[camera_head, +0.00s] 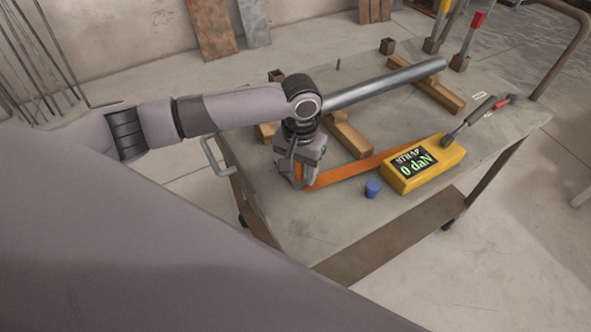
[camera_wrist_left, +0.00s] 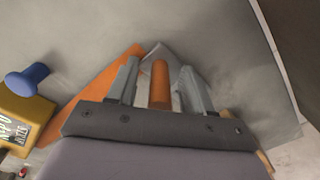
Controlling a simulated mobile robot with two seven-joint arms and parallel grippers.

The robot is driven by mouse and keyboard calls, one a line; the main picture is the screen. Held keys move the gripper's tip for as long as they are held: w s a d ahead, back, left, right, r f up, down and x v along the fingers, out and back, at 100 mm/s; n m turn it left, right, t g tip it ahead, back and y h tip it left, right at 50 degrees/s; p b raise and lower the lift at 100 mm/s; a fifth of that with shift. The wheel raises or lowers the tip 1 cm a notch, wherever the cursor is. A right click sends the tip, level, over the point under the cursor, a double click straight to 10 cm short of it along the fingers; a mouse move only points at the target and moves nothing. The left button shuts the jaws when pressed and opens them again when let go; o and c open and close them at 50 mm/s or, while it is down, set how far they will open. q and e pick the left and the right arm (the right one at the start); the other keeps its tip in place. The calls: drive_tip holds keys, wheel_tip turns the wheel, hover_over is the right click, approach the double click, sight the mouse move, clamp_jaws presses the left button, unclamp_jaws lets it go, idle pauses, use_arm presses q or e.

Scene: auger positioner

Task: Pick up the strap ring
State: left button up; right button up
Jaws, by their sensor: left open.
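The orange strap (camera_head: 357,170) lies flat on the table and runs left from the yellow strap gauge (camera_head: 424,165), which reads 0 daN. My left gripper (camera_head: 303,180) points down over the strap's left end. In the left wrist view, my left gripper (camera_wrist_left: 159,70) is open, with one finger on each side of an upright orange piece (camera_wrist_left: 160,86). A grey, pointed metal piece, apparently the strap ring (camera_wrist_left: 158,49), shows just beyond it. I cannot tell whether the fingers touch either. The ring is hidden by the gripper in the head view. My right gripper is not in view.
A long steel tube (camera_head: 385,83) rests on wooden blocks (camera_head: 349,136) behind the gripper. The grey tabletop (camera_head: 330,222) in front of the strap is clear.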

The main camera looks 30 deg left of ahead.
use_arm(q)
clamp_jaws()
